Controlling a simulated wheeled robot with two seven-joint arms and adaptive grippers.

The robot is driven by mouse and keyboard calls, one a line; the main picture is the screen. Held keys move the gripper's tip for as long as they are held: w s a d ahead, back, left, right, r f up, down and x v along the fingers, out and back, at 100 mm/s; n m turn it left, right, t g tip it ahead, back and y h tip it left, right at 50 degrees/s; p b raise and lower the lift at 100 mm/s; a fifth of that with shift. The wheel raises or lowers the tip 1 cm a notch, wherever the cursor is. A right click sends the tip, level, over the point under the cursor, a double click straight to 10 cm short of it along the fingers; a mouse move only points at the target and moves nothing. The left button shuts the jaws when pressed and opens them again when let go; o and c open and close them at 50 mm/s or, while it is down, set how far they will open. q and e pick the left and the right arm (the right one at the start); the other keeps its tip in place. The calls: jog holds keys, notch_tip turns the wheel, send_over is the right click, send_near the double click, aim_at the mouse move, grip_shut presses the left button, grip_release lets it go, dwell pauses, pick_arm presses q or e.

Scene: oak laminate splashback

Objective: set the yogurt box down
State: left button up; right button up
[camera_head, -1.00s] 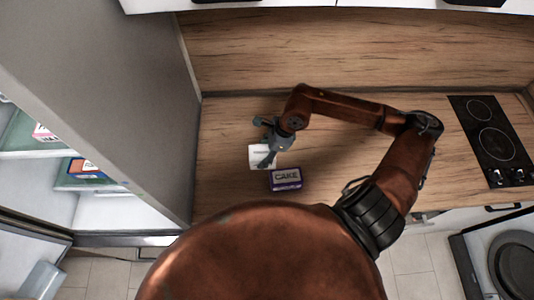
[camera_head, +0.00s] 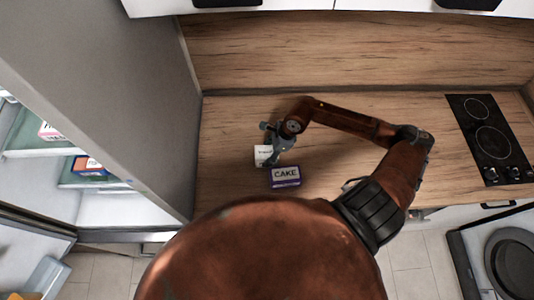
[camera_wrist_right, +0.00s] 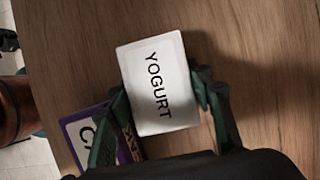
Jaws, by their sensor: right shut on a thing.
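The white yogurt box (camera_wrist_right: 158,82) is between the fingers of my right gripper (camera_wrist_right: 160,105) in the right wrist view, its label facing the camera. My right gripper is shut on it. In the head view the yogurt box (camera_head: 262,155) shows partly behind my right gripper (camera_head: 274,158), over the wooden counter. I cannot tell whether its underside touches the counter. The purple and white cake box (camera_head: 285,177) stands close beside it, and it also shows behind a finger in the right wrist view (camera_wrist_right: 77,132). My left gripper is not in view.
The wooden counter (camera_head: 340,170) is clear to the right, up to the black hob (camera_head: 492,140). A grey fridge side (camera_head: 125,90) bounds the counter on the left. Open fridge shelves with boxes are at far left.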

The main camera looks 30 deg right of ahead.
jog(key=shift+f, duration=0.1)
jog(key=o, duration=1.4)
jog(key=shift+c, duration=0.2)
